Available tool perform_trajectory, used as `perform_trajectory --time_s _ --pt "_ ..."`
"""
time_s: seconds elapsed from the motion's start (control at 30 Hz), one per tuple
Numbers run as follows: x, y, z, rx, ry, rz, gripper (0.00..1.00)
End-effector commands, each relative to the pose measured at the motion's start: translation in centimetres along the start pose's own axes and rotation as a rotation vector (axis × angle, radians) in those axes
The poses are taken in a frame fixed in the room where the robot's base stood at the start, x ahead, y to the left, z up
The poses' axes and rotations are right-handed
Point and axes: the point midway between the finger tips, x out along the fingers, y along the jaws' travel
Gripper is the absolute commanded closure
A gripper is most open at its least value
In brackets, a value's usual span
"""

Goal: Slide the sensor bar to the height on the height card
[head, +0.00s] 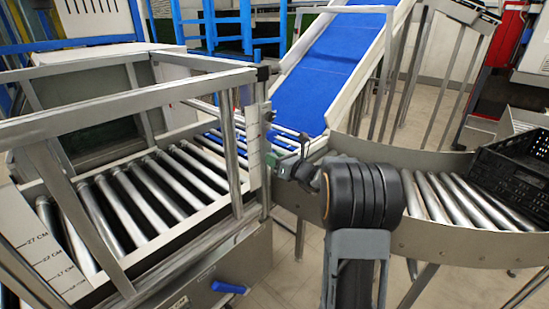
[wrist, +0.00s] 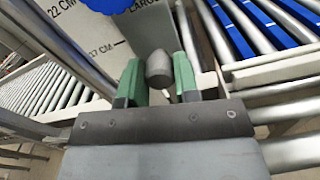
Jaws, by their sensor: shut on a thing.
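My gripper shows in the head view (head: 277,160) at the upright post by the roller conveyor's near right corner. In the wrist view its green fingers (wrist: 158,84) are closed around a grey rounded knob (wrist: 158,66). I cannot make out how the knob joins the sensor bar, and the bar itself is not clearly told from the frame rails. A pale scale plate (wrist: 110,38) beside the fingers reads 22 CM and 27 CM, with the word LARGE near the top edge. I cannot tell a separate height card from it.
Metal rails (head: 120,103) frame the roller conveyor. A blue belt ramp (head: 325,65) rises behind. A black crate (head: 515,172) sits on the curved rollers at right. A blue handle (head: 228,287) projects low in front.

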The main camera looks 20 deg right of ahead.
Motion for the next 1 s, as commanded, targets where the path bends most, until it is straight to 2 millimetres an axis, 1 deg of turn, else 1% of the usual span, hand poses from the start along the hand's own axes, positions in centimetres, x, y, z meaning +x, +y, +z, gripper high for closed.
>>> perform_trajectory --time_s 0.03,0.33,0.37,0.6,0.63,0.87,1.0 --pt "0.0 -0.2 -1.1 0.003 0.004 0.001 1.00" --pt "0.0 -0.1 -0.8 0.002 0.004 0.000 1.00" --pt "0.0 -0.1 -0.8 0.002 0.004 0.000 0.70" --pt "0.0 -0.1 -0.7 0.001 0.002 0.000 0.47" --pt "0.0 -0.1 -0.7 0.001 0.002 0.000 0.45" --pt "-0.1 -0.1 -0.7 0.001 0.001 -0.001 0.45" --pt "-1.1 -0.2 -0.7 0.001 0.001 -0.003 0.45"
